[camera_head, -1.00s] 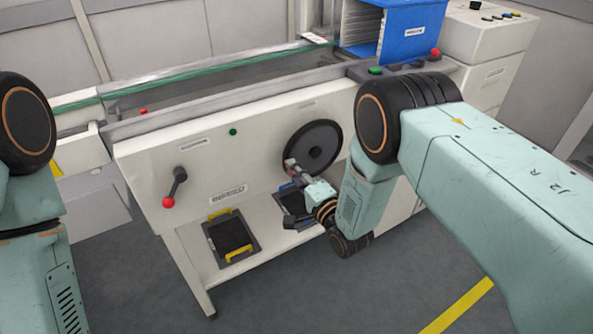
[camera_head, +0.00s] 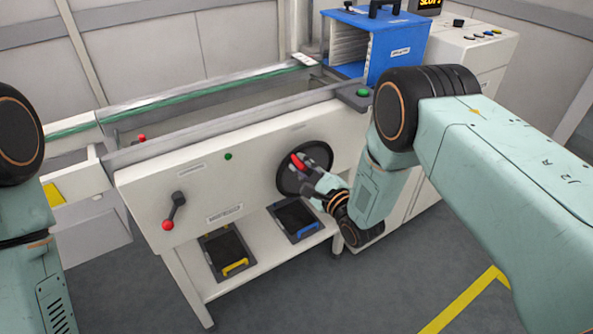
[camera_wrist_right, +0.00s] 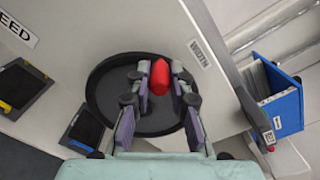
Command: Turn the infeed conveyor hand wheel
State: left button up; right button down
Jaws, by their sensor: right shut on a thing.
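The hand wheel (camera_head: 288,182) is a black dished disc on the white front panel of the infeed conveyor (camera_head: 150,188); it fills the middle of the right wrist view (camera_wrist_right: 104,92). Its red handle (camera_head: 298,162) stands out from the wheel's face and shows between the fingers in the right wrist view (camera_wrist_right: 160,68). My right gripper (camera_head: 311,168) is shut on the red handle, with a finger on each side of it (camera_wrist_right: 160,84). The gripper and forearm hide the wheel's lower right. My left gripper is out of view; only part of the left arm shows.
A crank with a red knob (camera_head: 168,224) sits left on the panel. Two dark trays (camera_head: 228,252) (camera_head: 294,218) lie on the lower shelf. A blue rack (camera_head: 398,50) stands at the back right, beside a white control cabinet (camera_head: 470,50). The front floor is clear.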

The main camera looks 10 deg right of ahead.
jog(key=shift+w+d+r, duration=0.2)
jog(key=shift+d+r, duration=0.05)
jog(key=shift+d, duration=0.15)
jog(key=shift+w+d+r, duration=0.15)
jog(key=shift+d+r, duration=0.05)
jog(key=shift+d, duration=0.2)
jog(key=shift+w+d+r+b, duration=0.15)
jog(key=shift+w+d+b, duration=0.1)
jog(key=shift+d, duration=0.5)
jog(key=shift+w+d+r+b, duration=0.15)
jog(key=shift+w+d, duration=0.1)
jog(key=shift+d, duration=0.45)
jog(key=c, duration=1.2)
grip_release()
jog(key=shift+f, duration=0.1)
jog(key=v, duration=1.2)
